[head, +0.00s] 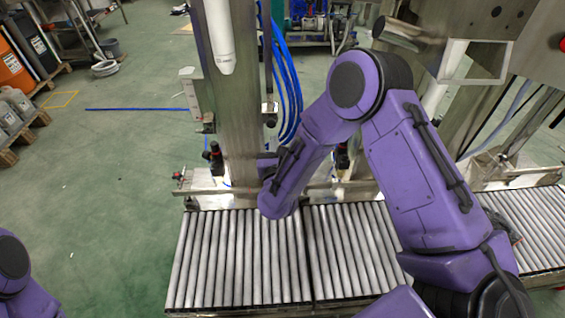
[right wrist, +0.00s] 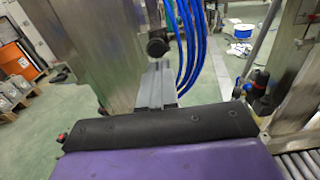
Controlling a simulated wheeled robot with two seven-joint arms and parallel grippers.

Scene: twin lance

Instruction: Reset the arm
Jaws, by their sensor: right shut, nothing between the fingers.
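My right arm reaches in from the right in the head view, purple and bent, over the roller conveyor (head: 235,260). My right gripper (head: 266,162) is partly hidden behind its own wrist, in front of the steel column (head: 236,110). In the right wrist view, the grey fingers of the right gripper (right wrist: 157,72) are together, with nothing seen between them. They point toward the column and the blue hoses. Only a purple part of my left arm shows at the lower left of the head view. The left gripper is outside the picture.
Blue hoses (head: 287,90) hang beside the column, close to my right arm. A white cylinder (head: 220,35) is mounted on the column. A steel frame (head: 480,60) stands at the right. The rollers look empty apart from a dark item at the right. Green floor lies open at the left.

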